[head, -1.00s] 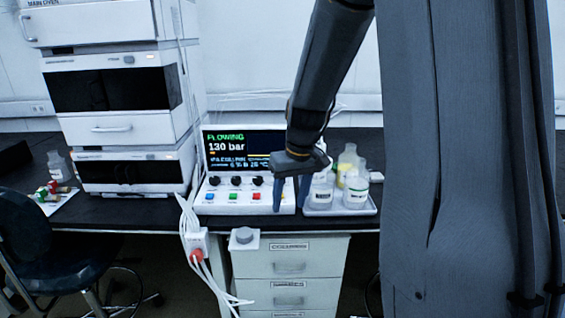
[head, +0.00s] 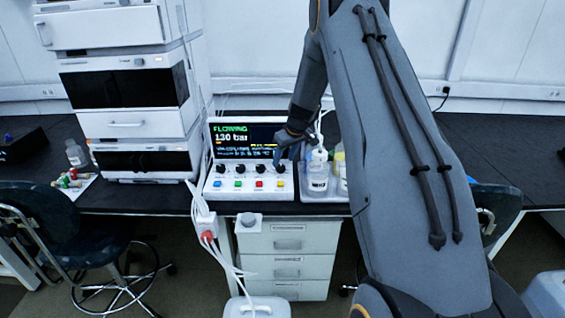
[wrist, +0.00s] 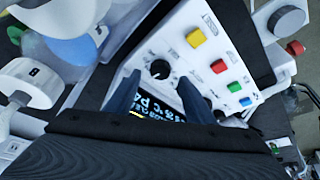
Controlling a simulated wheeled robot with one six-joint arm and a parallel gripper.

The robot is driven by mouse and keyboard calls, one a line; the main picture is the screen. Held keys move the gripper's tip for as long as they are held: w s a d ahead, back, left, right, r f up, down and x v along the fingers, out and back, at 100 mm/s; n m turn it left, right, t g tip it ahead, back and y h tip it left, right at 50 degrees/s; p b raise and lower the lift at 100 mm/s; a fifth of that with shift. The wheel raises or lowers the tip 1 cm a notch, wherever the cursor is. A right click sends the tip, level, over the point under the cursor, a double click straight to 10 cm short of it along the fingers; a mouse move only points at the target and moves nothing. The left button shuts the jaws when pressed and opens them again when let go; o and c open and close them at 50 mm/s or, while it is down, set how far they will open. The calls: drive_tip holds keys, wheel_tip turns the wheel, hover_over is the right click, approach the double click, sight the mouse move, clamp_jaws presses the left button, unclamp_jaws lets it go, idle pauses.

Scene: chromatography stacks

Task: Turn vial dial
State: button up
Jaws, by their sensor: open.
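The white control console (head: 246,193) stands on the bench, with a row of black dials above blue, green, red and yellow buttons. Its screen (head: 237,134) reads FLOWING and 130 bar. My gripper (head: 285,158) is open at the rightmost dial (head: 280,169), above the yellow button. In the wrist view that dial (wrist: 160,69) sits between and just beyond my two fingertips (wrist: 160,80); contact cannot be told. Another dial (wrist: 220,115) is partly hidden by my right-hand finger. The dial labels are too small to read, so I cannot tell which is the vial dial.
A tray (head: 318,196) with bottles (head: 317,176) stands close to the console's right. A stacked instrument (head: 125,90) stands to its left. White cables (head: 196,200) hang past the bench front. A grey knob (head: 249,219) sits below the console.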

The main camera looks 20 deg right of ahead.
sight(281, 166)
drive_tip(key=shift+p+x, duration=0.5)
drive_tip(key=shift+x, duration=1.5)
drive_tip(key=c, duration=1.1)
drive_tip(key=shift+o, duration=0.2)
drive_tip(key=shift+a, duration=0.1)
